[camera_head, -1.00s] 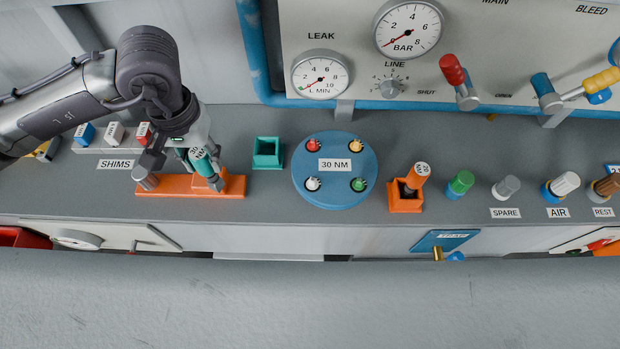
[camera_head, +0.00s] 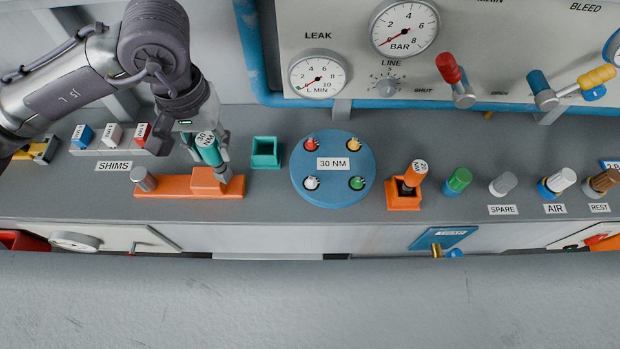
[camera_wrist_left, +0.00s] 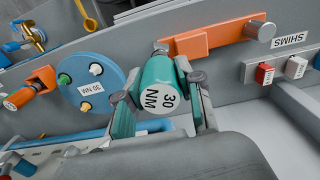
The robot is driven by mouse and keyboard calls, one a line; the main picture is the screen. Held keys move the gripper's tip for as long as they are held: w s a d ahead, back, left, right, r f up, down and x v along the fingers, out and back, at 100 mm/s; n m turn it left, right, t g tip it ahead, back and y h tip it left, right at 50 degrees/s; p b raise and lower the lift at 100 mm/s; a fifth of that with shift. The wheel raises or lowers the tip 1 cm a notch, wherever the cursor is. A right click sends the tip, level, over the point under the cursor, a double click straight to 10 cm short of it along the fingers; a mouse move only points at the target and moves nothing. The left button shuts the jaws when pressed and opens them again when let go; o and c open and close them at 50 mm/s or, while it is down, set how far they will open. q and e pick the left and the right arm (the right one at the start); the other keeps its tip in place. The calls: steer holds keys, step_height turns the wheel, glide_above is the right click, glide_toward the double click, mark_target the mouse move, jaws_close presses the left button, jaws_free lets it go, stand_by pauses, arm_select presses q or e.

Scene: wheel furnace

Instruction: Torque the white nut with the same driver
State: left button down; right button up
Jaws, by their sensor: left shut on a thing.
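My left gripper (camera_head: 209,158) is shut on the teal driver marked 30 NM (camera_head: 207,148). It holds the driver above the right part of the orange fixture (camera_head: 165,186); whether the tip touches the block there I cannot tell. In the left wrist view the teal driver (camera_wrist_left: 158,87) sits between the two fingers. The blue disc labelled 30 NM (camera_head: 334,190) lies to the right and carries the white nut (camera_head: 312,183) at its front left, with red, yellow and green nuts at its other corners. My right gripper is not in view.
The empty teal holder (camera_head: 266,153) stands between the orange fixture and the disc. An orange holder (camera_head: 404,197) with an orange driver marked 20 NM (camera_head: 415,173) stands right of the disc. A shims rack (camera_head: 113,138) is at the left. The gauge panel rises behind.

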arm_select(q)
steer(key=w+d+n+b, duration=0.1)
steer(key=d+b, duration=0.4)
steer(key=d, duration=1.1)
steer(key=shift+w+d+b, duration=0.2)
steer(key=shift+w+b, duration=0.2)
steer(key=shift+w, duration=0.1)
